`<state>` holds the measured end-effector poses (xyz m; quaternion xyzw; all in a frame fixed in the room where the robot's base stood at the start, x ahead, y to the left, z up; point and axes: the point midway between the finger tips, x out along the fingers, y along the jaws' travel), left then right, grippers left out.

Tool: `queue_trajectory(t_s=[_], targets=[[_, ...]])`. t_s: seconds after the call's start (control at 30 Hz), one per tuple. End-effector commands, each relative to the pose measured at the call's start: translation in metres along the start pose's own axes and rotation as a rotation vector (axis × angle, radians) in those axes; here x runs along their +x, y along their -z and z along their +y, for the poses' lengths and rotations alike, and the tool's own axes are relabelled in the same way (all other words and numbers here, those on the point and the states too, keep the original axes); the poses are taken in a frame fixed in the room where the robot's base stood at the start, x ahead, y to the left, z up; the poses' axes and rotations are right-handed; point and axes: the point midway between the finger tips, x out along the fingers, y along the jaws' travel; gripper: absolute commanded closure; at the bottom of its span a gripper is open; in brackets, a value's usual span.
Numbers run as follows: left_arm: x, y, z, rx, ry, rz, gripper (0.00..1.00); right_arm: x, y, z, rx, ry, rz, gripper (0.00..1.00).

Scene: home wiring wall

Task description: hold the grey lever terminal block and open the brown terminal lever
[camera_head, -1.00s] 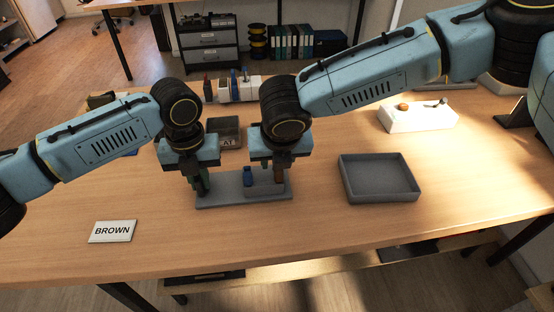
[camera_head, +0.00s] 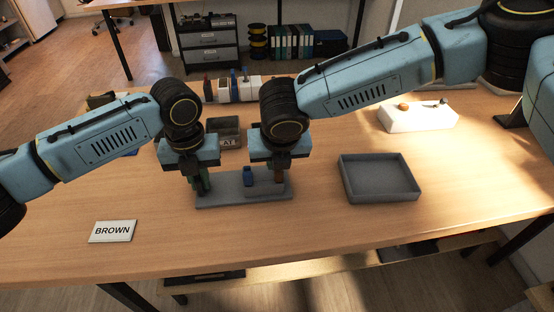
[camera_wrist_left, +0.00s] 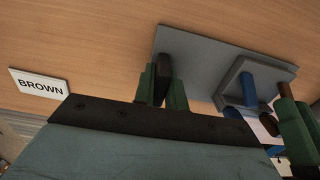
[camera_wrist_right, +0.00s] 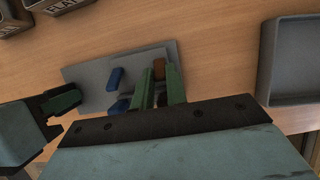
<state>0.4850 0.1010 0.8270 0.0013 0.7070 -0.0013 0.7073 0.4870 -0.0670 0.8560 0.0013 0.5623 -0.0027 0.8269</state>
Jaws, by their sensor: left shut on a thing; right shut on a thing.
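The grey lever terminal block (camera_head: 243,190) lies on the table with its long side across the head view. A blue lever (camera_head: 248,177) stands at its middle. My left gripper (camera_head: 202,183) is at the block's left end, shut on a dark upright part (camera_wrist_left: 163,75) of it. My right gripper (camera_head: 279,178) is at the right end, shut on the brown lever (camera_wrist_right: 172,77). The brown lever also shows in the left wrist view (camera_wrist_left: 284,90). The fingers partly hide both held parts, so the lever's exact angle is hard to tell.
An empty grey tray (camera_head: 379,196) lies right of the block. A BROWN card (camera_head: 112,231) lies at the front left. Behind are a small dark box (camera_head: 225,131), a row of small parts (camera_head: 236,91) and a white block (camera_head: 417,118). The table front is clear.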

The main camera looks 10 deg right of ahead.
Motion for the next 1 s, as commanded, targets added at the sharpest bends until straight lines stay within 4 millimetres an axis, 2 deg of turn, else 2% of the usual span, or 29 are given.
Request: queue_trajectory(t_s=[0.17, 0.6, 1.0], targets=[[0.0, 0.0, 0.0, 0.0, 0.0, 0.0, 1.0, 0.001, -0.005, -0.001, 0.007, 0.003, 0.064, 1.0], [0.0, 0.0, 0.0, 0.001, 0.0, 0.001, 1.0, 0.004, -0.023, 0.001, 0.007, -0.001, 0.395, 1.0], [0.0, 0.001, 0.0, 0.002, -0.001, 0.002, 1.0, 0.008, -0.035, 0.001, 0.003, 0.0, 0.599, 1.0]])
